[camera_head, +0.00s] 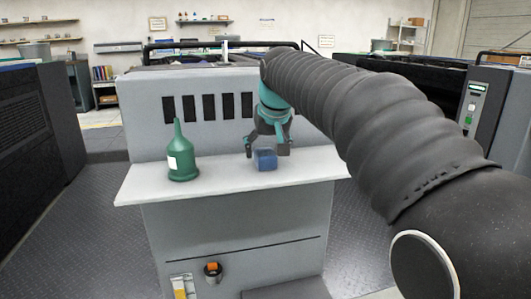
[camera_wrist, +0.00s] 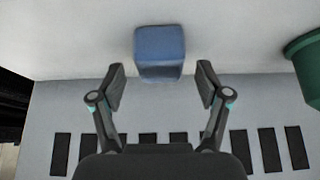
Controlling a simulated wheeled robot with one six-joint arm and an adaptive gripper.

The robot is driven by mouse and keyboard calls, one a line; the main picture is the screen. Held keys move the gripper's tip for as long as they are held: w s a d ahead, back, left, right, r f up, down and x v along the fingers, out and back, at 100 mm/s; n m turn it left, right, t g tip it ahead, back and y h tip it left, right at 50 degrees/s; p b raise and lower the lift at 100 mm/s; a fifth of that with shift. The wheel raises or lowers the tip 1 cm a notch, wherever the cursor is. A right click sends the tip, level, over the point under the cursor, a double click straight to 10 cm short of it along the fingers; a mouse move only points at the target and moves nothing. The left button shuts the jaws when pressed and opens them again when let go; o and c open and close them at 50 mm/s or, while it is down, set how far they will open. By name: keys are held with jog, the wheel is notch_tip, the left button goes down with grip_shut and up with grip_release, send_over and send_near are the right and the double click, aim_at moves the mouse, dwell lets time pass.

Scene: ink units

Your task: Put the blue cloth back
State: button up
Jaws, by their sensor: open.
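The blue cloth (camera_head: 265,160) looks like a small folded block and sits on the light grey shelf (camera_head: 225,184) of the machine. In the wrist view the blue cloth (camera_wrist: 159,52) is at the top centre, just beyond and between the fingertips. My gripper (camera_head: 268,148) is above and around the cloth in the head view, with its fingers spread. In the wrist view my gripper (camera_wrist: 161,86) is open, with a gap on both sides of the cloth. I cannot tell whether a finger touches it.
A green bottle (camera_head: 182,155) with a narrow neck stands on the shelf left of the cloth; its edge shows in the wrist view (camera_wrist: 307,68). A slotted grey panel (camera_head: 150,115) rises behind the shelf. A small dark cup (camera_head: 213,272) is mounted on the front below.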

jog(key=a+p+v, duration=0.1)
jog(key=v, duration=0.8)
jog(key=s+d+f, duration=0.4)
jog(key=s+f, duration=0.4)
jog(key=s, duration=0.1)
jog(key=s+d+f+m, duration=0.1)
jog(key=s+d+f, duration=0.3)
jog(key=s+f, duration=0.4)
jog(key=s+d+f+m+h, duration=0.1)
jog(key=s+d+f, duration=0.3)
jog(key=s+f, duration=0.4)
jog(key=s, duration=0.2)
jog(key=shift+s+d+f, duration=0.25)
jog(key=shift+s+f, duration=0.05)
jog(key=shift+s, duration=0.05)
jog(key=shift+c, duration=0.3)
